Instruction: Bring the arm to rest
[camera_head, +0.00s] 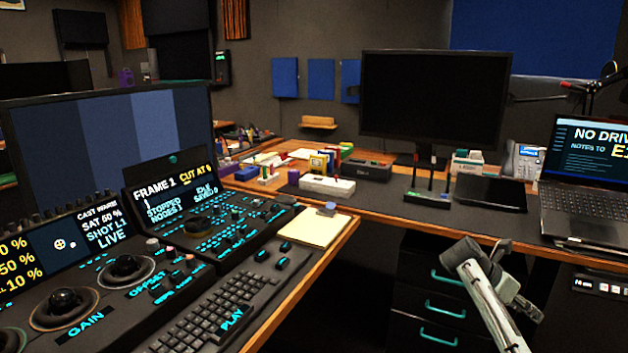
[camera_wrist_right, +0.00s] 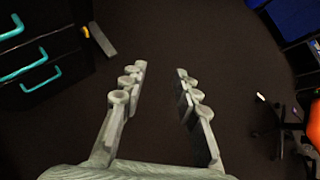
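My right gripper (camera_head: 498,277) is at the lower right of the head view, in front of the black drawer unit and below the desk edge. In the right wrist view the right gripper (camera_wrist_right: 159,84) has its two fingers well apart with nothing between them, over dark floor. The trackball panel (camera_head: 130,275) fills the left of the head view, with trackballs, knobs and lit labels such as GAIN and OFFSET. My left gripper is in neither view.
A keyboard (camera_head: 215,318) and a yellow notepad (camera_head: 314,229) lie by the panel. A laptop (camera_head: 585,190) and black monitor (camera_head: 435,105) stand on the desk. The drawer unit (camera_wrist_right: 38,45) with teal handles is left in the wrist view; an office chair (camera_wrist_right: 290,135) is right.

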